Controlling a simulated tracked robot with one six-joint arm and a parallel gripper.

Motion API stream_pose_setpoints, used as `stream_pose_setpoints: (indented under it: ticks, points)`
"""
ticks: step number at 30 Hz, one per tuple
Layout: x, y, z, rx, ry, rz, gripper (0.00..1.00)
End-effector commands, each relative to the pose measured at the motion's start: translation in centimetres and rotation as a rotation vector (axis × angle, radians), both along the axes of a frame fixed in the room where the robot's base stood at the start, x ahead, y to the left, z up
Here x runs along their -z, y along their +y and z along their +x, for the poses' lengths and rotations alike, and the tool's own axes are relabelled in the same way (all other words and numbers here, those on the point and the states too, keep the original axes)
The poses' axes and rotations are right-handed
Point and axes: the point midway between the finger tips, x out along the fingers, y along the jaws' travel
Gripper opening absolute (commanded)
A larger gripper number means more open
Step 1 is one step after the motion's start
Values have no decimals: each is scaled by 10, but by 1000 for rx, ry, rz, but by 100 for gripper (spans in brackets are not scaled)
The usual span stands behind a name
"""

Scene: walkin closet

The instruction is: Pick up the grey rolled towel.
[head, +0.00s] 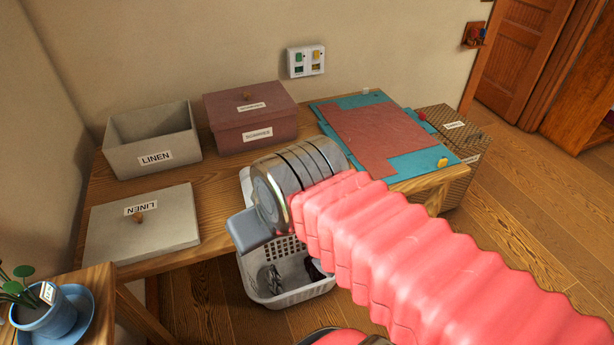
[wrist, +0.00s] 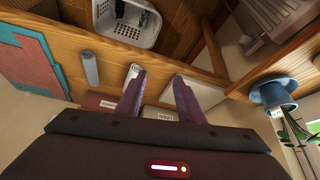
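In the wrist view, the grey rolled towel (wrist: 90,68) lies on the wooden table, left of my fingers and apart from them. A paler, whitish roll (wrist: 132,73) lies between it and my left finger, partly hidden by that finger in the picture. My gripper (wrist: 159,77) is open, with two purple fingers spread and nothing seen between them. In the head view my arm hides the grey towel and the fingers; only a bit of something white (head: 245,180) shows beside my arm.
An open LINEN box (head: 150,145), its lid (head: 142,228) and a closed mauve box (head: 250,112) stand on the table. A teal and red board (head: 345,113) lies to the right. A white basket (head: 285,288) sits below the front edge; a potted plant (head: 45,308) is front left.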

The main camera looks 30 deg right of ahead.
Motion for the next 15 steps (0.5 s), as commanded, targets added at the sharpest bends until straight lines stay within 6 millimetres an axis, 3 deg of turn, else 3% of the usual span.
stream_pose_setpoints:
  ticks: [4, 8, 15]
  points:
    - [1, -7, 7, 18, -9, -10, 45]
    - [7, -22, 26, 59, -35, -41, 52]
    - [25, -88, 78, 169, -127, -134, 52]
